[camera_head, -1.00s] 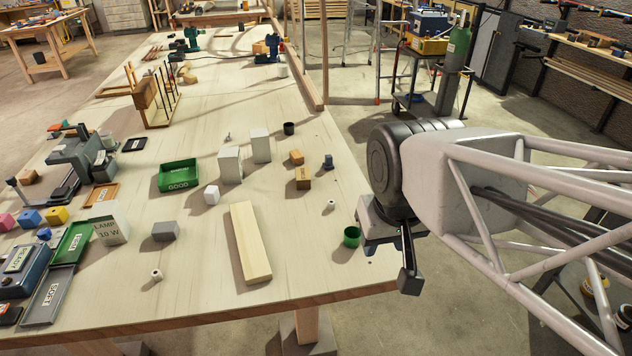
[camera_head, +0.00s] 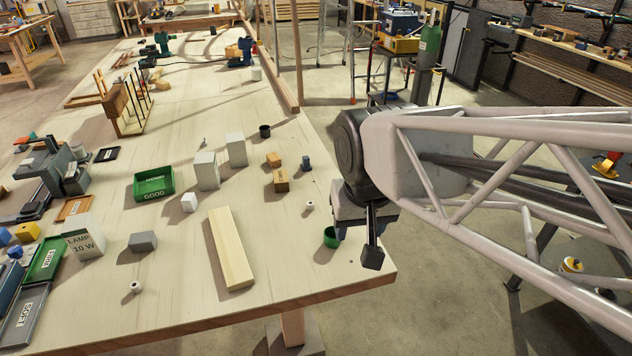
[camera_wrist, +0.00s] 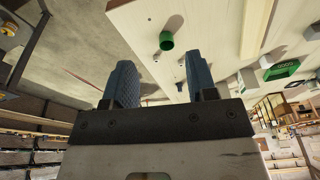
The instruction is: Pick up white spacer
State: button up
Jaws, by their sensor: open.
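Two small white ring-like pieces that fit a white spacer lie on the table: one (camera_head: 135,287) at the front left, left of the wooden lath (camera_head: 231,248), and one (camera_head: 310,207) near the right edge, behind the green cup (camera_head: 331,238). I cannot tell which one is meant. My gripper (camera_head: 365,238) hangs by the table's right edge, just right of the green cup and apart from both pieces. In the wrist view my gripper (camera_wrist: 161,75) is open, with nothing between its two blue fingers. The green cup (camera_wrist: 167,40) shows there beyond the fingers.
A green bin (camera_head: 154,185) and a grey block (camera_head: 143,241) are further left. The table front around the lath is mostly clear.

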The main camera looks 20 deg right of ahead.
jog(key=w+d+f+m, duration=0.2)
jog(key=w+f+m, duration=0.2)
jog(key=w, duration=0.4)
jog(key=w+d+f+m+g, duration=0.1)
jog(key=w+d+f+m, duration=0.2)
jog(key=w, duration=0.6)
jog(key=w+d+f+m+g, duration=0.1)
jog(key=w+d+f+m, duration=0.2)
jog(key=w+f+m, duration=0.2)
jog(key=shift+w+d+f, duration=0.1)
jog(key=shift+w+f, duration=0.35)
jog(key=shift+w, duration=0.3)
jog(key=shift+w+d+f, duration=0.1)
jog(key=shift+w+f, duration=0.3)
jog(key=shift+w, duration=0.3)
jog(key=shift+w+d+f, duration=0.1)
jog(key=shift+w+f, duration=0.35)
jog(key=shift+w, duration=0.3)
jog(key=shift+w+f, duration=0.25)
jog(key=shift+f, duration=0.05)
jog(key=shift+f, duration=1.3)
jog(key=shift+s+f, duration=0.15)
jog(key=shift+f, duration=2.45)
